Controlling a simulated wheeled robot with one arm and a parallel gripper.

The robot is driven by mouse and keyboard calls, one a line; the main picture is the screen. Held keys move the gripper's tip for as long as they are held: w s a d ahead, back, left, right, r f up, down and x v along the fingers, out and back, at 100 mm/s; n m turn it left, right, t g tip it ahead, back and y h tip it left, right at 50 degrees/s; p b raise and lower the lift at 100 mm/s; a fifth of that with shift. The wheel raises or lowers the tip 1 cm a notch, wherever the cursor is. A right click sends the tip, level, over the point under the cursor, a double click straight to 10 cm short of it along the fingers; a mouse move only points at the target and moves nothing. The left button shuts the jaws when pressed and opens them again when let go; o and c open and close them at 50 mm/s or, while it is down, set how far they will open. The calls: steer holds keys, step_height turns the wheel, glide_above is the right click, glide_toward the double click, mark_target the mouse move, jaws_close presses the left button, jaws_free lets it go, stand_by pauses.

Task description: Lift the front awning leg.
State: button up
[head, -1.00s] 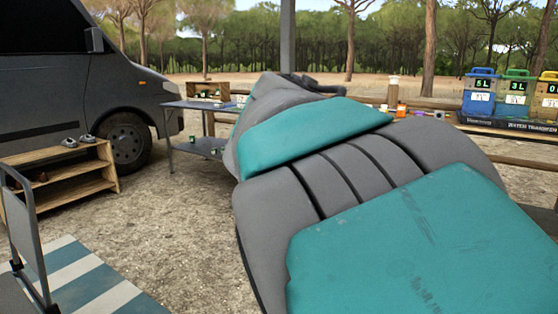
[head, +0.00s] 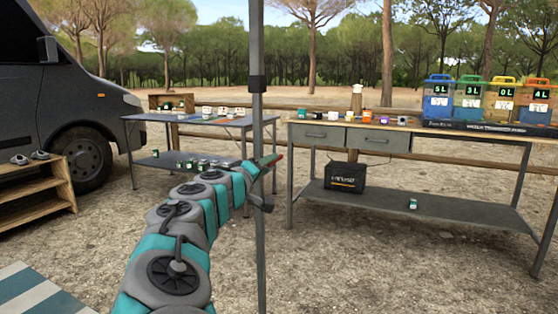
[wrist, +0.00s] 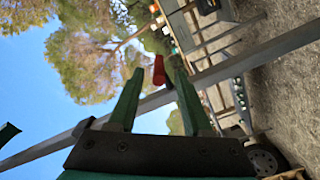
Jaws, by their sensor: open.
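The awning leg (head: 259,120) is a slim grey upright pole in the middle of the head view, with a dark collar partway up. In the wrist view the leg (wrist: 260,61) crosses diagonally past my fingers. My gripper (head: 268,165) is at the leg at about table height; its tips are small and partly hidden there. In the wrist view my gripper (wrist: 157,88) has its two green fingers apart, with the leg across the gap. A red part (wrist: 159,70) shows between the fingertips. I cannot tell whether the fingers touch the leg.
A workbench (head: 345,198) with drawers and several coloured water containers stands behind right. A grey folding table (head: 185,125) is behind left. A dark van (head: 60,80) and a wooden shelf (head: 45,190) are at left. Gravel between is open.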

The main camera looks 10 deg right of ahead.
steer(key=shift+x, duration=3.85)
jaws_close()
steer(key=shift+r, duration=0.1)
